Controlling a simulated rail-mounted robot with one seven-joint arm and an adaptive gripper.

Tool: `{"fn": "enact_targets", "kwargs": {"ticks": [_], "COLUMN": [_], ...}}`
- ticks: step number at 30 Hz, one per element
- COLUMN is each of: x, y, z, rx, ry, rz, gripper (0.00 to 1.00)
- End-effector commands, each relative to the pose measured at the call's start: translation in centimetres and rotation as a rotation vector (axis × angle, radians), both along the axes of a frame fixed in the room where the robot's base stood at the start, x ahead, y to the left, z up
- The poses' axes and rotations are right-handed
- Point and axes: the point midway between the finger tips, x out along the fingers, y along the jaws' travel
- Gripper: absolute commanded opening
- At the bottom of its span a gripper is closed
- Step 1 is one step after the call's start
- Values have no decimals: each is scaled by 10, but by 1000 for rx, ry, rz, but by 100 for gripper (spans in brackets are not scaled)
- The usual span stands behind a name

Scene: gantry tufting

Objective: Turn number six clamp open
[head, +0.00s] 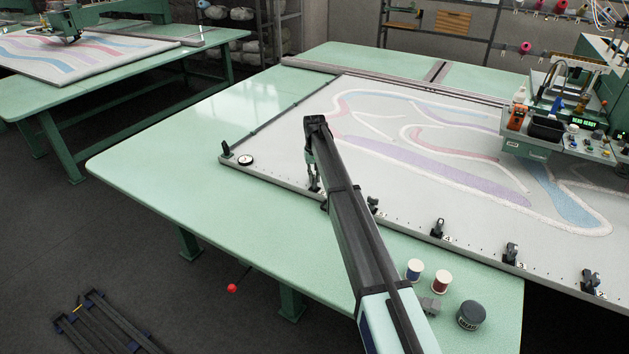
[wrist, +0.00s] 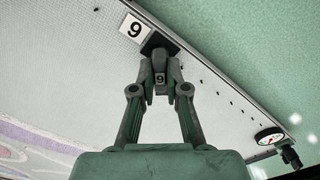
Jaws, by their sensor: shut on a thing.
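The number six clamp sits on the near rail of the tufting frame, with its black base (wrist: 158,43) beside a white number plate (wrist: 134,28) in the wrist view. The figure reads like a 9 there because that view is turned round; by its place in the row it is the 6. My gripper (wrist: 160,76) is shut on the clamp's lever, which bears the same figure between the fingertips. In the head view my gripper (head: 314,186) is at the rail, and the clamp is mostly hidden. I cannot tell the lever's angle.
Other clamps, such as number four (head: 438,229) and number three (head: 510,253), stand along the rail to the right. A round gauge (head: 245,160) and a black clamp (head: 225,149) are at the left corner. Thread spools (head: 414,270) and a dark jar (head: 470,315) stand on the table's near side.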

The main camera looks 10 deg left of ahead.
Motion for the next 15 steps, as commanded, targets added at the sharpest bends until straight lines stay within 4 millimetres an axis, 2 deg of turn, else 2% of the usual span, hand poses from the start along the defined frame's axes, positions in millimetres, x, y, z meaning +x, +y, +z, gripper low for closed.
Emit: {"fn": "enact_targets", "kwargs": {"ticks": [15], "x": [-1], "y": [0], "z": [-3], "rx": [0], "ry": [1], "rz": [488], "gripper": [0]}}
